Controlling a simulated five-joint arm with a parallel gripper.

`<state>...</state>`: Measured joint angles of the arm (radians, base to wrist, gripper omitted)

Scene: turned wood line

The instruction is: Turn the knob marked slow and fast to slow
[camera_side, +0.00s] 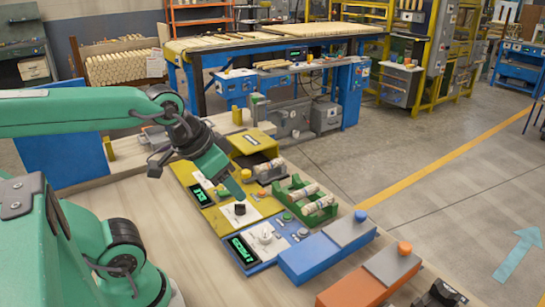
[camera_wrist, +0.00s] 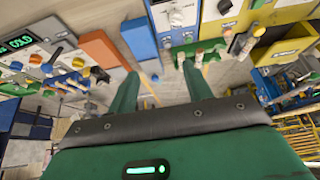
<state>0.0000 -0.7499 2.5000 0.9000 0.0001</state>
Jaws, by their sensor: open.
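Two dial knobs show in the side view: a black knob (camera_side: 240,208) on a white plate of the yellow panel (camera_side: 213,215), and a white knob (camera_side: 265,236) on the blue panel (camera_side: 290,228). Their markings are too small to read, so I cannot tell which is marked slow and fast. In the wrist view the white knob (camera_wrist: 176,18) and black knob (camera_wrist: 224,6) sit near the top edge. My gripper (camera_side: 238,193) is open and empty, close above the black knob; I cannot tell whether it touches. Its two fingers (camera_wrist: 160,72) stand apart in the wrist view.
A green rack (camera_side: 318,212) holding wooden pieces stands right of the knobs. A blue box (camera_side: 305,258) and an orange box (camera_side: 352,292) stand towards the front. Lit displays (camera_side: 200,196) (camera_side: 243,249) sit beside the dials. Bare bench top (camera_side: 150,205) lies to the left.

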